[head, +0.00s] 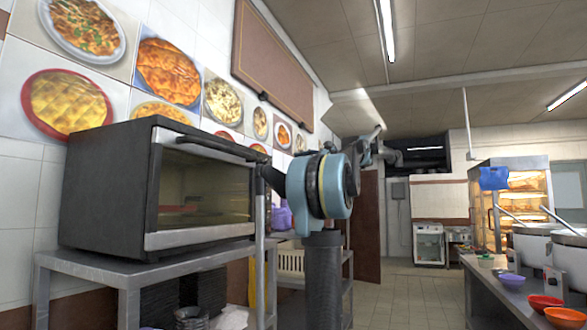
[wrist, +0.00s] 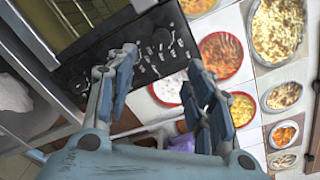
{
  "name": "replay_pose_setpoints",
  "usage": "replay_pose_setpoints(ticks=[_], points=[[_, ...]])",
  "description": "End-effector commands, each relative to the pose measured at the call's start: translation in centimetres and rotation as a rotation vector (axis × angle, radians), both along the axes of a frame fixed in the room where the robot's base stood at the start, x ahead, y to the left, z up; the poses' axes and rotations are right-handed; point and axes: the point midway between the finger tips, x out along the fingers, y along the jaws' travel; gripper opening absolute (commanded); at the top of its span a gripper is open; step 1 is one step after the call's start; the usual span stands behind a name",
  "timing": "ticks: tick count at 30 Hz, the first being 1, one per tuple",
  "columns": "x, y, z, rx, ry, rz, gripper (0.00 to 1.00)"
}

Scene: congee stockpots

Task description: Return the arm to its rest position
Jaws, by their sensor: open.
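My gripper (wrist: 163,75) shows in the wrist view with its two blue-grey fingers spread apart and nothing between them. It is tilted, with a dark slotted panel of the oven and the wall of food pictures behind it. In the head view my arm rises in front of the oven's right end, and its large blue-grey joint hides what is behind it. The gripper's fingers are hard to make out in that view.
A black oven (head: 110,190) stands on a steel table (head: 90,264) at the left, close to my arm. A counter (head: 505,290) with bowls and stockpots (head: 532,245) runs along the right. The tiled floor (head: 405,290) between them is clear.

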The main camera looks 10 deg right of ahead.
Motion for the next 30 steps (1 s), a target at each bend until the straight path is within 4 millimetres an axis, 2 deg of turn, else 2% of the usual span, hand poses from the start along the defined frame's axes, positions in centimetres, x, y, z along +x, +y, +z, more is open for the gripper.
replay_pose_setpoints(ticks=[15, 19, 23, 30], points=[[-0.1, 0.0, 0.0, -0.001, 0.0, 0.001, 0.48], [-0.5, 1.0, -1.2, -0.03, 0.006, 0.009, 0.48], [-2.0, 4.1, -5.3, -0.131, 0.019, 0.042, 0.48], [-7.4, 10.7, -17.3, -0.428, 0.031, 0.152, 0.48]])
